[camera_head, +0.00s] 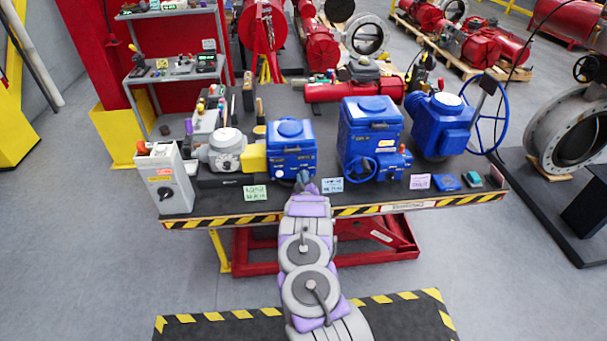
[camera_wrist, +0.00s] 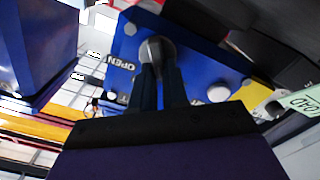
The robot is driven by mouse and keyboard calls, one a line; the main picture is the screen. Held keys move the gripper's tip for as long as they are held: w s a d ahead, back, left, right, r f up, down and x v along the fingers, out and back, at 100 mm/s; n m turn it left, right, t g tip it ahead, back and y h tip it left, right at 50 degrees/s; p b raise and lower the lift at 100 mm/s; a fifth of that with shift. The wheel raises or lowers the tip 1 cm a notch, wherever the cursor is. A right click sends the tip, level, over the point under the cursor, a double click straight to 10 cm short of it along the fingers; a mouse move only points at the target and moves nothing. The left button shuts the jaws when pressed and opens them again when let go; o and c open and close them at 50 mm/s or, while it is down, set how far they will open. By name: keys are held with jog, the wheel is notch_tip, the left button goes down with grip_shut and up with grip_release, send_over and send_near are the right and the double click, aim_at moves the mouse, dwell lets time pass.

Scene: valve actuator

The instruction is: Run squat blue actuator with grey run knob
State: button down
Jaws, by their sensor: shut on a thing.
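The squat blue actuator (camera_head: 291,140) stands on the bench, left of the taller blue actuator. In the wrist view its blue front panel (camera_wrist: 200,65) fills the middle, tilted, with "OPEN" lettering. The round grey run knob (camera_wrist: 157,50) sits on this panel. My gripper (camera_wrist: 158,75) has its two dark fingers shut on the knob. In the head view my gripper (camera_head: 304,180) reaches the lower front of the squat actuator and hides the knob. A white round button or knob (camera_wrist: 218,92) is on the same panel, clear of the fingers.
A taller blue actuator (camera_head: 369,130) stands close on the right, and a blue actuator with a handwheel (camera_head: 440,125) farther right. A grey valve unit (camera_head: 220,150) and a grey switch box (camera_head: 165,180) stand left. Label cards (camera_head: 255,193) line the striped bench edge.

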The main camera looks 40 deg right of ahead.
jog(key=shift+a+f+n+p, duration=0.1)
jog(key=shift+a+n+p, duration=0.1)
jog(key=shift+n+p, duration=0.75)
jog(key=shift+w+n, duration=0.1)
jog(key=shift+n, duration=0.15)
jog(key=c, duration=1.1)
grip_release()
jog(key=shift+a, duration=0.1)
jog(key=shift+c, duration=0.2)
jog(key=shift+s+a, duration=0.1)
jog(key=shift+s, duration=0.5)
jog(key=p+v, duration=0.2)
jog(key=v, duration=1.4)
jog(key=shift+a, duration=0.1)
